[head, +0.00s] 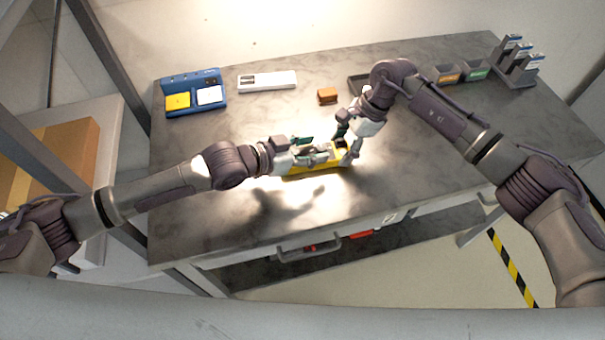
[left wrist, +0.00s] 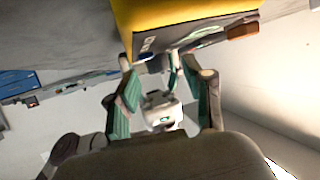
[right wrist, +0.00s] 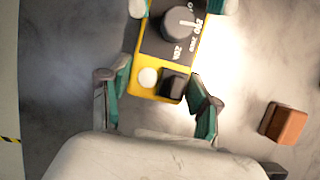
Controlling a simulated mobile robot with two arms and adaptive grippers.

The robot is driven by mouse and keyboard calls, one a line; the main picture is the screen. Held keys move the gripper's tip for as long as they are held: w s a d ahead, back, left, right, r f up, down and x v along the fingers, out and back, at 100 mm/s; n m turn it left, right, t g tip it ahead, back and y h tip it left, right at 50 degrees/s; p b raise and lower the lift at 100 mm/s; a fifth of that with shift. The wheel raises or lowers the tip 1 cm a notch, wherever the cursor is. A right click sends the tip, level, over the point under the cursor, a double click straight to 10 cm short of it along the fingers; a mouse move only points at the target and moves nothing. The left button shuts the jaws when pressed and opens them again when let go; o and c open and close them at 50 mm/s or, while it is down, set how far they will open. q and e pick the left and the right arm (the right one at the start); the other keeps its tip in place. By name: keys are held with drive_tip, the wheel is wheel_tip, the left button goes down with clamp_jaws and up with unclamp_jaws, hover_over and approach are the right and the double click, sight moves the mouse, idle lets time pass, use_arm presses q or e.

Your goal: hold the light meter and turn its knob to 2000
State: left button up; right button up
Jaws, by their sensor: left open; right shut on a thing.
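The light meter (head: 322,166), yellow with a black face, is above the near middle of the table. My right gripper (head: 349,148) is shut on its end; in the right wrist view, the fingers (right wrist: 160,78) flank the body. The dark round knob (right wrist: 181,23) with a white pointer line shows there, the line aimed right in the picture. In the left wrist view the meter (left wrist: 178,18) is just beyond the fingers (left wrist: 165,68).
A blue holder (head: 190,92) with yellow and white items stands at the back left. A white strip (head: 267,81), an orange-brown block (head: 327,96), dark bins (head: 447,75) and a rack (head: 517,66) line the back. The table's front left is clear.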

use_arm(q)
drive_tip(key=shift+x, duration=0.95)
drive_tip(key=shift+s+d, duration=0.15)
drive_tip(key=shift+d, duration=0.2)
drive_tip(key=shift+n+t, duration=0.3)
drive_tip(key=shift+n, duration=0.1)
drive_tip(key=shift+s+n+t+y, duration=0.1)
drive_tip(key=shift+n+t+y, duration=0.8)
drive_tip(key=shift+y, duration=0.1)
drive_tip(key=n+t+y, duration=0.2)
drive_tip(key=n+y, duration=0.2)
drive_tip(key=shift+n+y, duration=0.3)
drive_tip(key=shift+t, duration=0.3)
drive_tip(key=v, duration=1.2)
drive_tip(key=shift+d+r, duration=0.1)
